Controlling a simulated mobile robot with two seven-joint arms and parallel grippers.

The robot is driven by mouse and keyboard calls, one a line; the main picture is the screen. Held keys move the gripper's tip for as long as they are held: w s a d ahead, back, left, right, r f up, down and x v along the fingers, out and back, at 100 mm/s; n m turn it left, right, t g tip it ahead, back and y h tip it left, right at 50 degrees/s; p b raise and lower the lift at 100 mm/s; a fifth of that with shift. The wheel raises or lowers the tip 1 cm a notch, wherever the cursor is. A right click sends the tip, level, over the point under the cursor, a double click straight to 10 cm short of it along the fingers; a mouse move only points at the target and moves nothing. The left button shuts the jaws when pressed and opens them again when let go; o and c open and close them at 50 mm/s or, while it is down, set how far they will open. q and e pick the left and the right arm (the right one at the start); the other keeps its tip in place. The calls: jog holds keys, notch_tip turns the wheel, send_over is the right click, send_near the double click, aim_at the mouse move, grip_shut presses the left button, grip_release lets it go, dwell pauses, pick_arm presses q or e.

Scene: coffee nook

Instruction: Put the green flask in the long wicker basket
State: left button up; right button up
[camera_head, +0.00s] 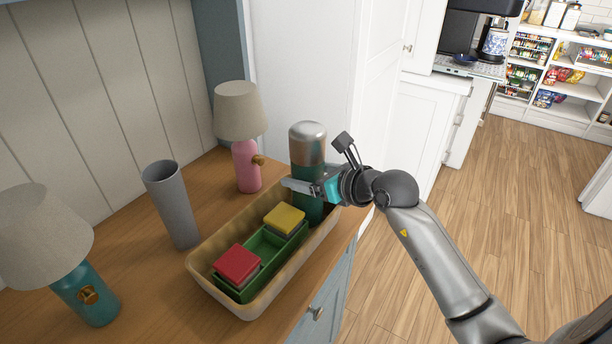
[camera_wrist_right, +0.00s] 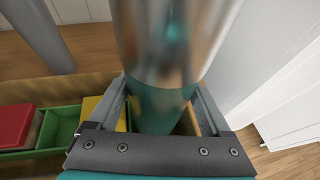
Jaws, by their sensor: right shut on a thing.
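The green flask (camera_head: 308,206) has a silver metal top and stands upright at the far right end of the long wicker basket (camera_head: 248,306). Its lower part is inside the basket's rim; whether it touches the bottom is hidden. My right gripper (camera_head: 306,186) is shut on the flask at its middle, reaching in from the right. In the right wrist view the flask (camera_wrist_right: 160,105) stands between the two fingers (camera_wrist_right: 160,115). My left gripper is not in view.
In the basket, a green divided tray (camera_head: 262,246) holds a red block (camera_head: 237,263) and a yellow block (camera_head: 285,219). A grey vase (camera_head: 171,203), a pink lamp (camera_head: 246,165) and a teal lamp (camera_head: 87,292) stand left of the basket. The dresser's edge is close at right.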

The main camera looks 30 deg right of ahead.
jog(key=shift+r, duration=0.15)
jog(key=o, duration=1.6)
jog(key=shift+c, duration=0.2)
jog(key=shift+r, duration=0.1)
jog(key=p+v, duration=0.1)
jog(key=v, duration=1.1)
